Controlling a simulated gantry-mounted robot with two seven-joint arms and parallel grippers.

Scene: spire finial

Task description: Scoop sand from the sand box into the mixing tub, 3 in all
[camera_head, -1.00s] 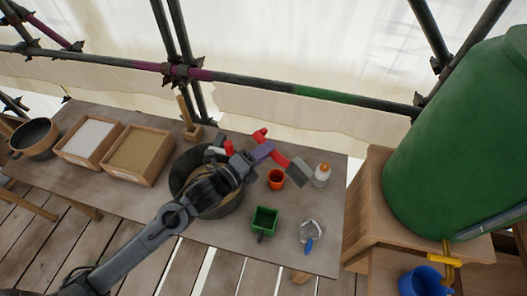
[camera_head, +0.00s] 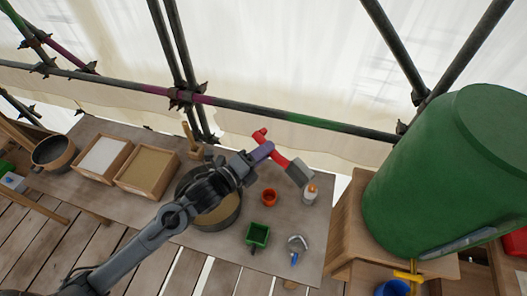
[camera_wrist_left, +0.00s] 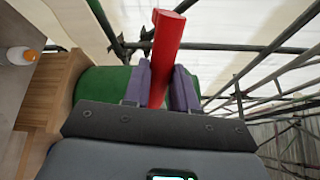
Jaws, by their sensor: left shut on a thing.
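My left gripper (camera_head: 262,152) is shut on the red handle of a scoop (camera_head: 274,158) and holds it over the table's far right part. The handle also stands between the purple fingers in the left wrist view (camera_wrist_left: 165,50). The scoop's grey head (camera_head: 299,172) points right, near the white bottle; whether it holds sand I cannot tell. The sand box (camera_head: 147,171) is a wooden box with tan sand at the left. The dark round mixing tub (camera_head: 213,224) stands mid-table with tan material inside, partly hidden by my left arm. My right gripper is not in view.
A white-filled wooden box (camera_head: 103,157) and a dark bowl (camera_head: 53,153) stand at the left. An orange cup (camera_head: 269,198), green container (camera_head: 257,235) and white bottle (camera_head: 310,195) stand right of the tub. A large green barrel (camera_head: 440,170) is at the right.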

